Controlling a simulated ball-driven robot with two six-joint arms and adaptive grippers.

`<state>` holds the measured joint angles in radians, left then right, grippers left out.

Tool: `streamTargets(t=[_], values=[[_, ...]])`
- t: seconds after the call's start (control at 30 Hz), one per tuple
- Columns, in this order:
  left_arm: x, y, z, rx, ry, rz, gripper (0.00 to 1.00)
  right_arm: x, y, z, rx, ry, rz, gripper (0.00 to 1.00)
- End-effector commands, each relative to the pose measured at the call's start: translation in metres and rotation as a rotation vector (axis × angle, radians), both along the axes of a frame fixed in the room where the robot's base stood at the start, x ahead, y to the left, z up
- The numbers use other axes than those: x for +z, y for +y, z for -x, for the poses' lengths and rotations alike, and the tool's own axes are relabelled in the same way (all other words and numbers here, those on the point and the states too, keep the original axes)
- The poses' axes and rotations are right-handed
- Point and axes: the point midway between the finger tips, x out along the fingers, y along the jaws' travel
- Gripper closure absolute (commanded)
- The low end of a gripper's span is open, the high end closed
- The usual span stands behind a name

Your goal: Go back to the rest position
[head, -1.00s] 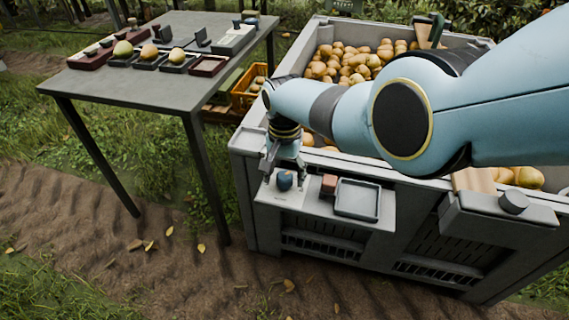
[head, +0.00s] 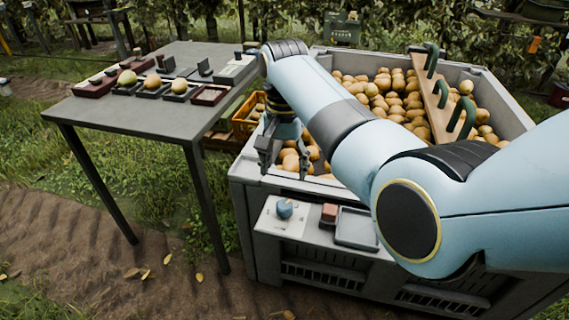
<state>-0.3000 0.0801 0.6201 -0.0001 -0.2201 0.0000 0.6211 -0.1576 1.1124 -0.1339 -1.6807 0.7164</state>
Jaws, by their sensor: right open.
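My right arm comes in from the right, across the grey crate (head: 243,178) of pears. My right gripper (head: 283,170) points down at the crate's near left corner, its jaws open and empty. It is above and apart from the blue-grey knob (head: 284,208), which sits on a light panel (head: 278,222) on the crate's front. My left gripper is not in view.
A grey table (head: 150,112) on the left carries small trays, several with a pear. A plank with green handles (head: 433,62) lies across the big crate. A shallow grey tray (head: 356,228) and a brown block (head: 329,212) sit beside the knob.

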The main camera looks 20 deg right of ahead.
Motion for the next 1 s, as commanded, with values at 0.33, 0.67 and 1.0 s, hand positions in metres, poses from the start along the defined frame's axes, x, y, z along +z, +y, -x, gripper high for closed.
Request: streamTargets(t=[0.33, 0.67, 1.0], values=[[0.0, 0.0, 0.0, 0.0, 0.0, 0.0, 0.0, -0.005, 0.0, 0.004, 0.0, 0.009, 0.0, 0.37], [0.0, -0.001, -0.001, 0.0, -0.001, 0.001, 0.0, -0.14, -0.033, 0.152, -0.012, 0.283, 0.041, 0.37], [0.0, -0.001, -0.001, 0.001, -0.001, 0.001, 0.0, -0.298, -0.087, 0.389, 0.138, 0.419, 0.039, 0.37]])
